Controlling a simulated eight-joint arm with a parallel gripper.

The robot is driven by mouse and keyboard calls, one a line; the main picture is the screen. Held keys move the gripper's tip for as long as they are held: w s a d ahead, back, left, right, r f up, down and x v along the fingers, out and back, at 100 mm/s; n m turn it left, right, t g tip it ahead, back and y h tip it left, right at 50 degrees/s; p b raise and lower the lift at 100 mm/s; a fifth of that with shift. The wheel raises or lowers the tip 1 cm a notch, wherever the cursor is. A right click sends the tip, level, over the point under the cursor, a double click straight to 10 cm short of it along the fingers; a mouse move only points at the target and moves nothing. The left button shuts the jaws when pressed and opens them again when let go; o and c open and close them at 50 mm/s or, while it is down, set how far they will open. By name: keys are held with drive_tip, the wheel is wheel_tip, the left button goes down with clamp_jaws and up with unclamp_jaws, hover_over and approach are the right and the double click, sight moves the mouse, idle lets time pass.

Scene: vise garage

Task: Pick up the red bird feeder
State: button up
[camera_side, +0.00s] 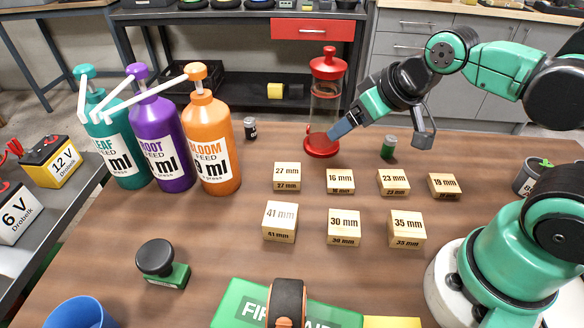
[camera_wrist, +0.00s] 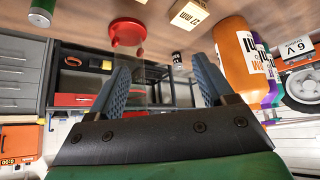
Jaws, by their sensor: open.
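The red bird feeder (camera_side: 328,92) stands upright at the back of the wooden table, with a red knobbed lid, a clear tube and a round red base. My gripper (camera_side: 338,131) reaches in from the right beside the tube's lower part, just above the base. In the wrist view, which is upside down, the red base (camera_wrist: 127,30) shows beyond the fingertips. My gripper (camera_wrist: 158,66) is open there, its two blue-grey fingers well apart. The clear tube is faint between them, nearer the left finger. Contact cannot be told.
Orange (camera_side: 211,140), purple (camera_side: 166,135) and teal (camera_side: 115,145) pump bottles stand left of the feeder. A dark canister (camera_side: 250,128) and a green can (camera_side: 388,147) flank it. Several labelled wooden blocks (camera_side: 343,226) sit in front. A green first-aid box (camera_side: 243,303) lies at the front edge.

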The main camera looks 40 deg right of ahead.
drive_tip(key=shift+o, duration=1.4)
drive_tip(key=shift+r, duration=0.1)
